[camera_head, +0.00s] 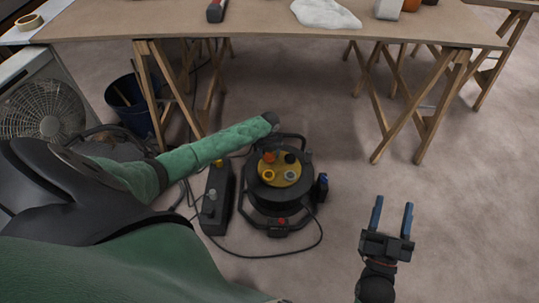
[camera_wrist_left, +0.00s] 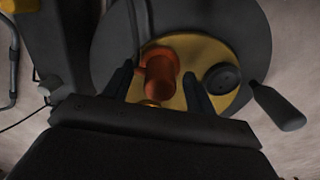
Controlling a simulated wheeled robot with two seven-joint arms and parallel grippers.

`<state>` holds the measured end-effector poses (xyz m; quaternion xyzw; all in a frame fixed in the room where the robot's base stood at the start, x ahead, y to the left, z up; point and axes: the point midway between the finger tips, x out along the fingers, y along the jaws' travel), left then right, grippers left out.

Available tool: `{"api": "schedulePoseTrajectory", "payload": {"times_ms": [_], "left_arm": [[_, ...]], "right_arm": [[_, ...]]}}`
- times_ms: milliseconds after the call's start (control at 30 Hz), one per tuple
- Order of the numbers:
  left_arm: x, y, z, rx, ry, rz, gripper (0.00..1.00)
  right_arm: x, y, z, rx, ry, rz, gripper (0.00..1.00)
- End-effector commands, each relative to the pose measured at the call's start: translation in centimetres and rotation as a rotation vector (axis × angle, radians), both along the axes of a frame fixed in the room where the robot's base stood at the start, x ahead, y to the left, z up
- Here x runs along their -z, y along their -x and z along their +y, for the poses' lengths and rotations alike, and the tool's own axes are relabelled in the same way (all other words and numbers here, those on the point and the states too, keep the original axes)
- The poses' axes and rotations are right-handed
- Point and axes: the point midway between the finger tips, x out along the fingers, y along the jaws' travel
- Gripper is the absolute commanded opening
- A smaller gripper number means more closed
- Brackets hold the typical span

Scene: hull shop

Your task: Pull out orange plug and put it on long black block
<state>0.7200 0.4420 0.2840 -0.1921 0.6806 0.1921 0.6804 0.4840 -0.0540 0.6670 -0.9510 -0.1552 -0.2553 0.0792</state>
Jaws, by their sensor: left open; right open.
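The orange plug (camera_head: 268,157) stands on the yellow face of the black cable reel (camera_head: 270,195). In the left wrist view the orange plug (camera_wrist_left: 160,72) shows between the two dark fingers of my left gripper (camera_wrist_left: 157,80), which is open around it with gaps at the sides. In the head view my left gripper (camera_head: 268,146) points down over the reel and is partly hidden by its own wrist. The long black block (camera_head: 219,205) lies on the floor left of the reel. My right gripper (camera_head: 391,217) is open and empty, right of the reel.
A grey plug (camera_head: 211,193) and a yellow piece (camera_head: 218,163) are on the block. Other plugs, including a yellow one (camera_head: 268,176), sit on the reel. A black cable (camera_head: 290,252) loops in front. A trestle table (camera_head: 270,35), bucket (camera_head: 130,105) and fan (camera_head: 42,110) stand behind.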

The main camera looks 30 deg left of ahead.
Motion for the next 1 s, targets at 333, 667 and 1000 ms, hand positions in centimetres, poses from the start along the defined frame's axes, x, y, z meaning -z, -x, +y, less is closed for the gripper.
{"api": "schedulePoseTrajectory", "payload": {"times_ms": [333,667,1000], "left_arm": [[0.0,0.0,0.0,0.0,0.0,0.0,0.0],[-0.5,0.0,0.0,0.0,0.0,0.0,0.0],[-1.6,0.0,0.0,0.0,0.0,0.0,0.0]], "right_arm": [[0.0,0.0,0.0,0.0,0.0,0.0,0.54],[-0.5,0.0,0.0,0.0,0.0,0.0,0.54],[-1.4,0.0,0.0,0.0,0.0,0.0,0.54]]}}
